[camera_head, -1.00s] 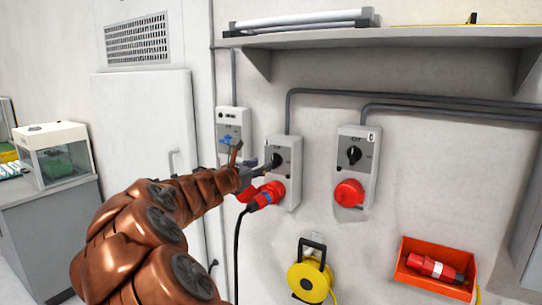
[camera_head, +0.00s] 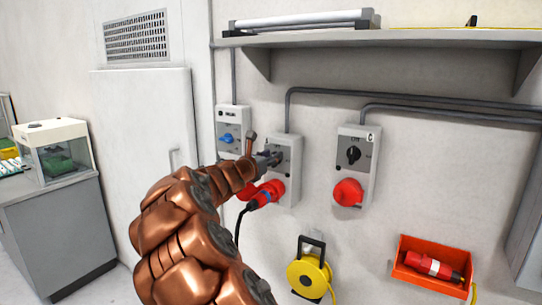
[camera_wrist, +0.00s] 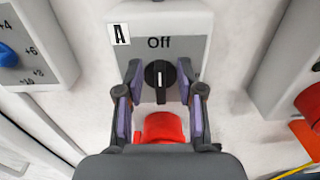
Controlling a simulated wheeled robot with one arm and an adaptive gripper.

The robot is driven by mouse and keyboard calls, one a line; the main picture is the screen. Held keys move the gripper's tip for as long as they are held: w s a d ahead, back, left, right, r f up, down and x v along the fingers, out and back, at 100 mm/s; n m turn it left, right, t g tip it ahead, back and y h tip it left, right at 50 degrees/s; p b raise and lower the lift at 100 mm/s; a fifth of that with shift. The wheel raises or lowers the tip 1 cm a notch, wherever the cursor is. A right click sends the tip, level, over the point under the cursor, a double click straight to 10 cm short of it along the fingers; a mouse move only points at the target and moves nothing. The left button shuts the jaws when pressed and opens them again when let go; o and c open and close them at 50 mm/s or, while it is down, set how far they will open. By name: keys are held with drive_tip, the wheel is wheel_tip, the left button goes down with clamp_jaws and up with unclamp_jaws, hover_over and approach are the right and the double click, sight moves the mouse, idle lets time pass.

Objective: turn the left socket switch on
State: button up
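The left socket box (camera_head: 291,185) is grey and wall-mounted, with a red plug (camera_head: 266,194) and black cable in its lower red socket. In the wrist view the left socket box (camera_wrist: 190,22) bears a label "A" and the word "Off". Its round black switch knob (camera_wrist: 159,76) has its white mark upright, pointing at "Off". My gripper (camera_wrist: 159,92) is open, with one finger on each side of the knob; whether they touch it I cannot tell. In the head view my gripper (camera_head: 270,159) covers most of the knob.
A second socket box (camera_head: 371,135) with a black knob and red cap is to the right. A box with a blue knob (camera_head: 227,138) is to the left. A shelf (camera_head: 440,37) is above. A yellow cable reel (camera_head: 309,277) and an orange bin (camera_head: 404,274) hang below.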

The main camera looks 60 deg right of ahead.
clamp_jaws()
idle(0.3)
